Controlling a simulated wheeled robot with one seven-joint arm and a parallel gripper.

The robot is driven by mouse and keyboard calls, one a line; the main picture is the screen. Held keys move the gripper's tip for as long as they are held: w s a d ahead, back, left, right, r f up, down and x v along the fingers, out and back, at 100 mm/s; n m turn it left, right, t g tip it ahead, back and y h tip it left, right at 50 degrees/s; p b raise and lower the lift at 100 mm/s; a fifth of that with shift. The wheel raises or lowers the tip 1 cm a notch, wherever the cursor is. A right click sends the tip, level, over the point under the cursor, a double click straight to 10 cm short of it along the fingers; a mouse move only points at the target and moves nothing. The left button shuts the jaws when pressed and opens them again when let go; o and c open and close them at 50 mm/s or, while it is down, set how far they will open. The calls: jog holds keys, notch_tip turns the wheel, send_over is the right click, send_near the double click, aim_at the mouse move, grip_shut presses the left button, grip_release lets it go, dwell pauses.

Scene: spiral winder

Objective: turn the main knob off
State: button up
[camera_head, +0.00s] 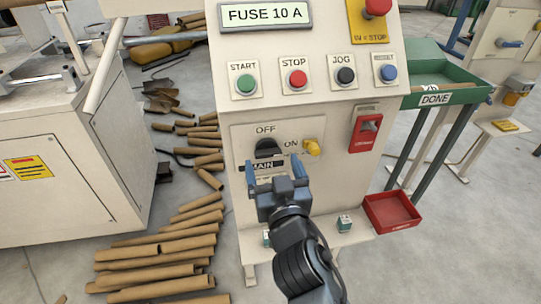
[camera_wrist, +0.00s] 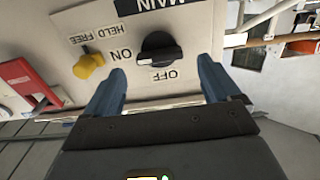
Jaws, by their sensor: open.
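The black main knob (camera_head: 268,148) is on the sloped front of the cream control box, with OFF above it and ON to its right. The wrist view shows the panel upside down, with the knob (camera_wrist: 158,48) between the blue fingers. My gripper (camera_head: 275,168) is open and empty just below the knob, with fingers spread left and right. In the wrist view my gripper (camera_wrist: 161,66) seems short of the knob, without visible contact. The MAIN plate (camera_head: 262,166) is partly hidden by my gripper.
A yellow knob (camera_head: 311,147) sits close right of the main knob. A red switch box (camera_head: 366,130) is farther right. START (camera_head: 245,84), STOP (camera_head: 297,78) and other buttons are above. Cardboard tubes (camera_head: 160,265) cover the floor at left.

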aim_at(269, 155)
jog(key=shift+x, duration=1.8)
jog(key=shift+c, duration=0.3)
jog(key=c, duration=1)
